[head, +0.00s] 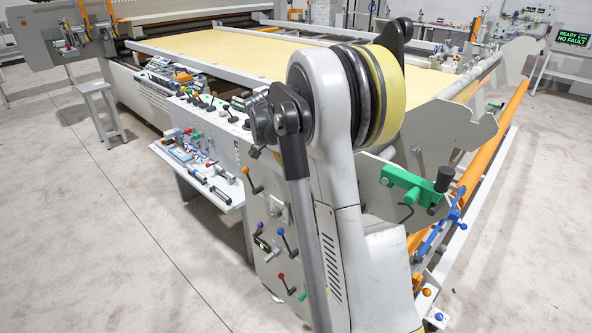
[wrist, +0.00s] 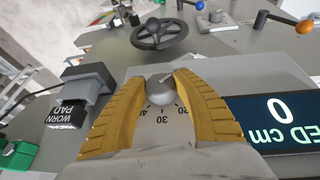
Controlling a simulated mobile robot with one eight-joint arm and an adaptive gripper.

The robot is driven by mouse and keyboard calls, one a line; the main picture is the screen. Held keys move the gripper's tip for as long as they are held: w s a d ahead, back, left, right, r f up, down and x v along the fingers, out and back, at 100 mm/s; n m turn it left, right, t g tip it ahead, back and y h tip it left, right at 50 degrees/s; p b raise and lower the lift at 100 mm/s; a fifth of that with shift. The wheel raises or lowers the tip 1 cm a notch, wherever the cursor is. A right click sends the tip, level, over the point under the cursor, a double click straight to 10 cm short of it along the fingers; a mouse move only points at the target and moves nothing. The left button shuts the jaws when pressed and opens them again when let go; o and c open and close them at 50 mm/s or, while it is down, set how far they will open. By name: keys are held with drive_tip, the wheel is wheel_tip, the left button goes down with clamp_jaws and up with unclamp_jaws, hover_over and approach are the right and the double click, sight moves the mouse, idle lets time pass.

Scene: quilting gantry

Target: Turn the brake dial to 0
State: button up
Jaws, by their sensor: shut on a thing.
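In the wrist view, the dial has a round grey knob (wrist: 160,92) on a flat grey panel. The scale (wrist: 163,113) beside it shows 40, 30 and 20, upside down and partly covered. My gripper (wrist: 165,80) has its two ridged yellow fingers on either side of the knob, shut on it. A short pale bar shows at the knob's far side. I cannot tell which number the dial is set to. In the head view I cannot make out the gripper or the dial.
A dark display (wrist: 275,118) reading 0 and "ED cm" lies close on the right. A block labelled "WORN PAD" (wrist: 68,112) stands on the left. A black handwheel (wrist: 160,33) and an orange-knobbed crank (wrist: 303,27) lie beyond. A yellow quilting bed (head: 235,52) fills the gantry.

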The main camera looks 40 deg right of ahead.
drive_tip(key=shift+g, duration=0.7)
drive_tip(key=o, duration=1.2)
drive_tip(key=shift+c, duration=0.2)
drive_tip(key=v, duration=1.2)
drive_tip(key=shift+w, duration=0.2)
drive_tip(key=shift+a+f, duration=0.1)
drive_tip(key=shift+a, duration=0.05)
